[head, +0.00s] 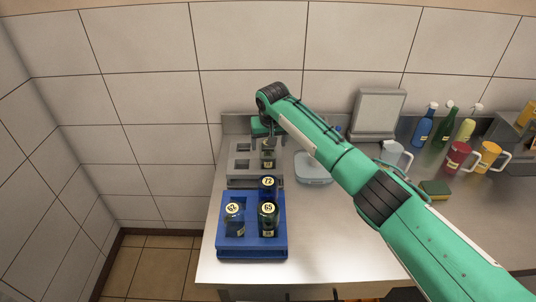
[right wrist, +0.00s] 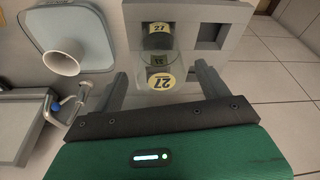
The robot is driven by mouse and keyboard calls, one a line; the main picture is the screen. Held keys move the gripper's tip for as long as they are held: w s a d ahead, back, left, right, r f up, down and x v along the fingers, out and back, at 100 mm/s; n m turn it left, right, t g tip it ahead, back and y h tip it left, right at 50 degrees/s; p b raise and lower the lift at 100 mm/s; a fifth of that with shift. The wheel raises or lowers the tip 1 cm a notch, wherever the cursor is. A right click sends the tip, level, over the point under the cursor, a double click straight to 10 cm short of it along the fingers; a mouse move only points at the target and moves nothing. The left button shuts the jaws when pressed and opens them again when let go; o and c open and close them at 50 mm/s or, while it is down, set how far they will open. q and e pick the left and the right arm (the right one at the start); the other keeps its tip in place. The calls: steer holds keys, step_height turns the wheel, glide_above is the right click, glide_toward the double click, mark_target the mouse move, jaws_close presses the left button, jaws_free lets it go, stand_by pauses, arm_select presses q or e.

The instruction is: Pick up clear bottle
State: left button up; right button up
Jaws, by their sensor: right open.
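In the right wrist view my right gripper (right wrist: 161,76) is open, with one finger on each side of the bottle's top. I cannot tell whether the fingers touch it. My left gripper is not in view.
A blue tray (head: 224,252) with bottles 62 (head: 234,220), 65 (head: 268,218) and 72 (head: 268,186) stands in front of the rack. A pale container (head: 314,170) is right of it. Mugs and coloured bottles stand further right. A wall is behind.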

steer(key=p+x, duration=0.1)
steer(key=x, duration=0.2)
steer(key=shift+f, duration=0.15)
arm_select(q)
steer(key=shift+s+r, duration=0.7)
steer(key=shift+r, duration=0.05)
arm_select(e)
steer(key=shift+w+a+f, duration=0.1)
steer(key=shift+w+f, duration=0.05)
steer(key=shift+f, duration=0.45)
steer(key=c, duration=1.1)
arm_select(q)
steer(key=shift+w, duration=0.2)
arm_select(e)
steer(key=shift+c, duration=0.2)
steer(key=shift+r, duration=0.1)
